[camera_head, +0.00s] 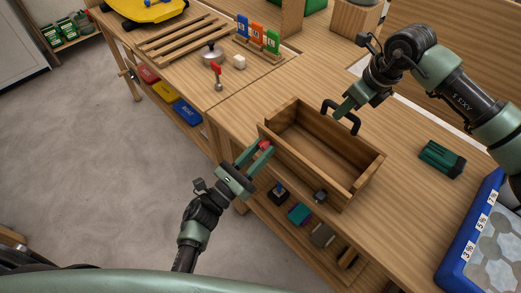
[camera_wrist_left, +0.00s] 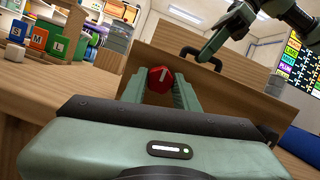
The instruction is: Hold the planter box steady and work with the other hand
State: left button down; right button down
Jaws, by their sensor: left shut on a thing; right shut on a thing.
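The wooden planter box (camera_head: 300,167) is open-topped, looks empty, and sits at the front edge of the workbench. My left gripper (camera_head: 262,150) is at the box's left front corner, shut on a small red piece (camera_wrist_left: 160,79). The piece has a faceted outline and a pale mark; I cannot tell whether it is fixed to the box. My right gripper (camera_head: 343,112) is shut on a black handle (camera_head: 352,125) on the box's far side. The handle also shows above the box wall in the left wrist view (camera_wrist_left: 187,52).
A dark green block (camera_head: 441,159) and a blue-edged tray (camera_head: 453,248) lie to the right. Coloured lettered blocks (camera_head: 257,35), a metal lid-like item (camera_head: 211,54) and a slatted rack (camera_head: 180,42) stand at the back left. A lower shelf (camera_head: 290,236) holds several small items.

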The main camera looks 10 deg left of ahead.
pick_arm(q)
jog(key=shift+f, duration=0.2)
pick_arm(e)
jog(key=shift+r, duration=0.1)
pick_arm(q)
jog(key=c, duration=1.1)
grip_release()
jog(key=shift+o, duration=0.2)
jog(key=shift+r, duration=0.1)
jog(key=v, duration=1.2)
notch_tip(320, 180, up, 7)
